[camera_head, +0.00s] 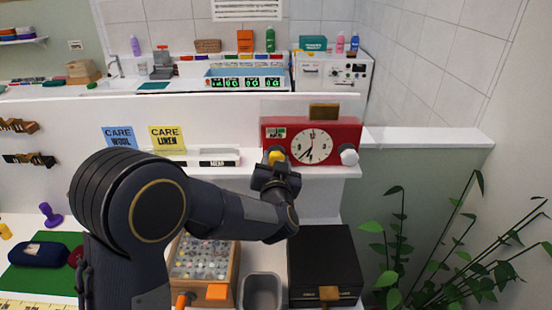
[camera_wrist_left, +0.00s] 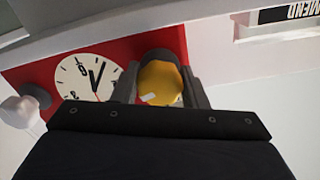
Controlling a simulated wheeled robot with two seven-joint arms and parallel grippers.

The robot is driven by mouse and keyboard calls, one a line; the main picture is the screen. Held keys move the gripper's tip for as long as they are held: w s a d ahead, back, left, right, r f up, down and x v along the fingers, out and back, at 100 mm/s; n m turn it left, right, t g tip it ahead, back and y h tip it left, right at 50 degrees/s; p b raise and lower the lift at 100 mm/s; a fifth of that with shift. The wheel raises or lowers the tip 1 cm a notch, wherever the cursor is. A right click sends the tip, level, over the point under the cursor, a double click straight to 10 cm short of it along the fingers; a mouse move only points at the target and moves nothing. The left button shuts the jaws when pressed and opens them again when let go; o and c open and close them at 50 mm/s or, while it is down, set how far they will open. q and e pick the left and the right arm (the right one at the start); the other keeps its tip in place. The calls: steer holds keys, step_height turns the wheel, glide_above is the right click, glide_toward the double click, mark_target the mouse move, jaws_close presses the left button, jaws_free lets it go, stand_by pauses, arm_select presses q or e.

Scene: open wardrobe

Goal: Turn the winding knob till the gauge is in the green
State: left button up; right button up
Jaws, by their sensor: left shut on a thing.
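A red clock unit (camera_head: 354,134) stands on the white shelf, with a round white dial (camera_head: 312,146). A yellow winding knob (camera_head: 276,153) is at its lower left in the head view. My left gripper (camera_head: 275,165) reaches it from below and is shut on it. In the left wrist view the yellow knob (camera_wrist_left: 160,82) sits between the two fingers, a small white mark on its face. A small green-and-white panel (camera_head: 275,133), perhaps the gauge, is above the knob; its reading is too small to tell. My right gripper is not in view.
A white knob (camera_head: 348,155) is at the clock's right. A white MEND box (camera_head: 212,158) and blue and yellow CARE cards stand left on the shelf. Below are a bead tray (camera_head: 203,258), grey bin (camera_head: 261,291) and black box (camera_head: 322,260). A plant is at right.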

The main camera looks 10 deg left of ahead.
arm_select(q)
steer(key=shift+f, duration=0.2)
stand_by(0.3)
steer(key=o, duration=1)
steer(key=shift+r, duration=0.15)
steer(key=shift+s, duration=0.1)
steer(key=s, duration=0.2)
steer(key=s+d+b, duration=0.1)
steer(key=s, duration=0.2)
steer(key=s+b, duration=0.1)
steer(key=s, duration=0.1)
steer(key=shift+s+d, duration=0.3)
